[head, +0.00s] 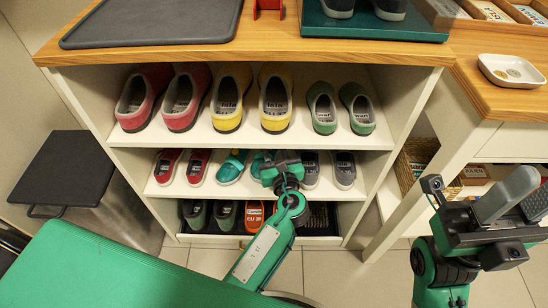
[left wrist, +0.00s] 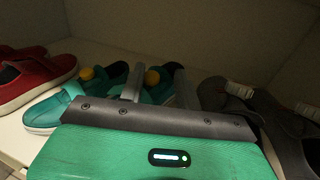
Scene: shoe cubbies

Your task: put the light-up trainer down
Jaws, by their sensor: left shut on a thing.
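The light-up trainer, a teal shoe with a round yellow piece (left wrist: 160,93), is between the fingers of my left gripper (left wrist: 156,80). In the head view the trainer (head: 258,160) shows at the middle shelf (head: 146,188), partly hidden by my left gripper (head: 281,169), which is shut on it. A matching teal shoe (head: 231,168) stands just left of it; it also shows in the left wrist view (left wrist: 58,108). I cannot tell whether the held trainer touches the shelf. My right gripper (head: 520,198) is away at the right, its two fingers apart and nothing between them.
On the middle shelf, red shoes (head: 182,167) stand left and grey shoes (head: 328,169) close on the right. Larger shoes fill the top shelf; the low compartment holds green shoes (head: 210,214) and an orange one (head: 254,216). A side table (head: 500,105) stands right.

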